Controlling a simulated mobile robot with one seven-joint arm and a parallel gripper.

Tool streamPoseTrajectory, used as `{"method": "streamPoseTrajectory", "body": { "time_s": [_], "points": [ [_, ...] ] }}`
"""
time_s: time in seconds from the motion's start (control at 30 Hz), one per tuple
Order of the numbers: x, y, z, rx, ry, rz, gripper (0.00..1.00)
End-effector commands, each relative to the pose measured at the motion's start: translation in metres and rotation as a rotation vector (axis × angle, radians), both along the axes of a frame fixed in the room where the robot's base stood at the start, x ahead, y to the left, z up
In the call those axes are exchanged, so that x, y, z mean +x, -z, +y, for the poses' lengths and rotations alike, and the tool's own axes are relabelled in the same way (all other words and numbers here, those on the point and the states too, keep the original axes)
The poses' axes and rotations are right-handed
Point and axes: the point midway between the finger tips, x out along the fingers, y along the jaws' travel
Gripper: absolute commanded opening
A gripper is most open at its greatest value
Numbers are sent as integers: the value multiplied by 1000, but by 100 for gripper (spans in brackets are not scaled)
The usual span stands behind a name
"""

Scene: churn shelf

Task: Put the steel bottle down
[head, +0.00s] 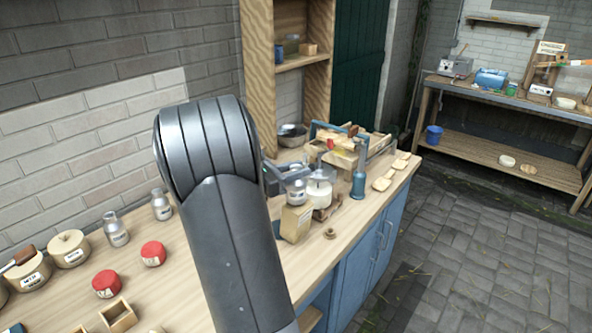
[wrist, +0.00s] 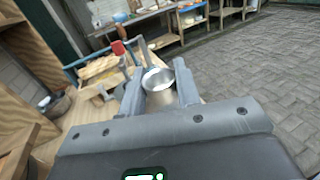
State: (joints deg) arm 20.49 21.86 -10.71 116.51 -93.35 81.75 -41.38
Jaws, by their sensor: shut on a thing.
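The steel bottle (wrist: 162,101) stands between my gripper's two fingers (wrist: 160,90) in the wrist view, its round open mouth toward the camera. My gripper is shut on it. In the head view my arm hides most of the gripper; a steel bottle (head: 297,193) shows just right of the arm, over the far part of the wooden counter (head: 215,295). I cannot tell whether its base touches the counter. Two other steel bottles stand upright on the counter left of my arm, one nearer (head: 116,231) and one farther (head: 162,206).
A beige box (head: 295,223), a white lidded jar (head: 319,188) and a blue-grey turned piece (head: 358,186) crowd close by. A blue-handled wooden carrier (head: 372,150) stands behind. Red-topped pots (head: 153,254) sit at left.

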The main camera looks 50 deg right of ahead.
Motion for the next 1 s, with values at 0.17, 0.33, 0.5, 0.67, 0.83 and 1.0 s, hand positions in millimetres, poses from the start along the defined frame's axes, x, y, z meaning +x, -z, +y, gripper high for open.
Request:
{"method": "streamPoseTrajectory", "body": {
  "time_s": [0.17, 0.33, 0.5, 0.67, 0.83, 1.0],
  "points": [
    [0, 3, 0, 0, 0, 0, 0],
    [0, 9, 0, 0, 0, 1, 0],
    [0, 9, 0, 0, 0, 0, 42],
    [0, 9, 0, 0, 0, 0, 52],
    [0, 9, 0, 0, 0, 0, 52],
    [0, 8, 0, 0, 0, 0, 52]
  ]
}}
